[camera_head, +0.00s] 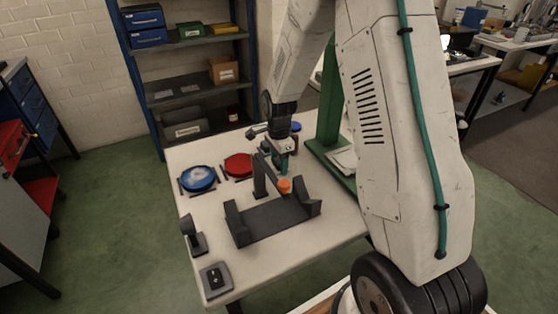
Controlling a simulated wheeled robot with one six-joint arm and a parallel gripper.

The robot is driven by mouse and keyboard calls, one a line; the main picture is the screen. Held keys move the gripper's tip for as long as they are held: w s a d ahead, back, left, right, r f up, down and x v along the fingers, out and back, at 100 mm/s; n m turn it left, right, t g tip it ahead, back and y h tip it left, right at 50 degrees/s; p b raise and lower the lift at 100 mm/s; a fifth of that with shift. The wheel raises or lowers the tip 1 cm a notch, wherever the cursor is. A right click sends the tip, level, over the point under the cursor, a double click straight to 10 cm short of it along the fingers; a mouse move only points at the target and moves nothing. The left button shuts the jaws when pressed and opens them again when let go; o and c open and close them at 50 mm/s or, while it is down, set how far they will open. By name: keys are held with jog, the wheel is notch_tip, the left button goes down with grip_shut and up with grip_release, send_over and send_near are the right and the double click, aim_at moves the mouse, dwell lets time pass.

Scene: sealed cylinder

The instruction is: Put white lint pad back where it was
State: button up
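A white, flat, pad-like item (343,159) lies at the table's right side, by the base of a green stand; I cannot tell whether it is the lint pad or a stack. My gripper (284,164) points down over the table, above a dark cradle (270,219). A small teal piece shows at its tips, but I cannot tell whether it is held or part of the fingers. An orange round piece (284,186) is just below the gripper, by the cradle's dark upright. The gap between the fingers is too small to make out.
On the white table (330,236) are a blue dish (198,178), a red dish (238,165), a dark small stand (193,238) and a grey box (215,279). The green stand (328,100) rises at the right. A shelf (190,95) stands behind. The table's front right is clear.

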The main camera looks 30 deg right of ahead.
aim_at(279, 160)
jog(key=o, duration=0.3)
jog(key=shift+o, duration=0.2)
jog(key=s+a+r+n, duration=0.1)
jog(key=s+r+n, duration=0.15)
jog(key=r, duration=0.65)
jog(key=s+a+r+n, duration=0.1)
jog(key=s+r, duration=0.2)
jog(key=r, duration=0.7)
jog(key=s+a+r+n, duration=0.2)
jog(key=s+n, duration=0.3)
jog(key=s, duration=0.4)
jog(key=s+a+r+n, duration=0.1)
jog(key=s+r+n, duration=0.2)
jog(key=s, duration=0.6)
jog(key=s+a+r+n+t, duration=0.1)
jog(key=s+a+r+n, duration=0.1)
jog(key=s+n, duration=0.5)
jog(key=shift+s+a+r, duration=0.3)
jog(key=shift+s+r, duration=0.05)
jog(key=shift+s, duration=0.55)
